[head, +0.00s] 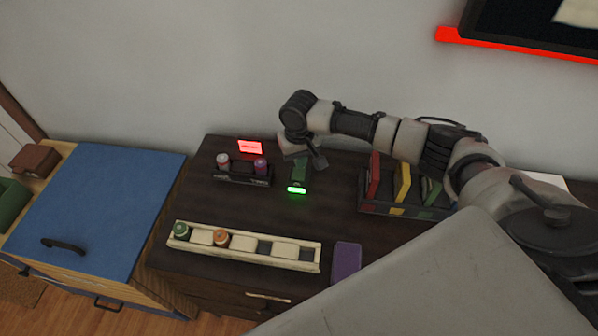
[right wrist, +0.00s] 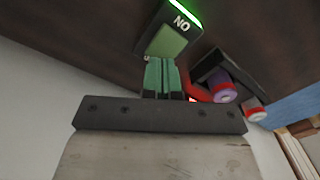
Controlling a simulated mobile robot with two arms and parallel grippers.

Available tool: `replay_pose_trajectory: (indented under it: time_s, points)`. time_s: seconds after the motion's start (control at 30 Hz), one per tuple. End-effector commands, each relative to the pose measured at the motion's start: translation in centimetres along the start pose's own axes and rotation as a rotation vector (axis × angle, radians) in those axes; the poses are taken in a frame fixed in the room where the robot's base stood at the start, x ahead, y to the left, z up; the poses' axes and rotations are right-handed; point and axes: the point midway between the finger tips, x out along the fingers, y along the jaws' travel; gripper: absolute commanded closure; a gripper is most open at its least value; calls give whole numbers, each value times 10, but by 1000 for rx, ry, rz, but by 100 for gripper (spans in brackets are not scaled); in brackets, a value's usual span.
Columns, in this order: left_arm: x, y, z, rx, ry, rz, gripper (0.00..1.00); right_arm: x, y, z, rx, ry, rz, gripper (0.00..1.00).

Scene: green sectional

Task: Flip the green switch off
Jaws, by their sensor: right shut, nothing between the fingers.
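The green switch (head: 299,176) is a small dark box with a green face on the dark cabinet top, near the wall. A bright green light glows along its front edge. In the right wrist view the switch (right wrist: 168,42) shows the word "ON" beside its green panel. My right gripper (head: 301,159) is right at the back of the switch, pointing down. Its green fingers (right wrist: 163,76) are shut with nothing between them, and their tips are close to the panel's edge. I cannot tell whether they touch it. My left gripper is out of view.
A small rack with bottles (head: 242,170) and a red lit sign (head: 250,147) stand left of the switch. A rack of coloured folders (head: 402,188) stands to the right. A long cream tray (head: 244,244) and a purple block (head: 346,260) lie in front.

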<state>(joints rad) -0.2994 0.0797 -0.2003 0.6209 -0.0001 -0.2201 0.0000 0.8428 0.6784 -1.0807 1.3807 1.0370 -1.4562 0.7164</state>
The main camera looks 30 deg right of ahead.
Motion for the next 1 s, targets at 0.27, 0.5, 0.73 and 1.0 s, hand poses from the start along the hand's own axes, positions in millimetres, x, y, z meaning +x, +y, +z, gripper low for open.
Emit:
replay_pose_trajectory:
  time_s: [0.27,0.5,0.73,1.0]
  points:
    - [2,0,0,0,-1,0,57,5,0,0,0,0,-1,100]
    - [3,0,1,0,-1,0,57,8,0,0,0,0,-1,100]
    - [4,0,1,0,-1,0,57,12,0,0,1,0,-1,100]
    - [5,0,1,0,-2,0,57,16,0,0,1,0,-1,100]
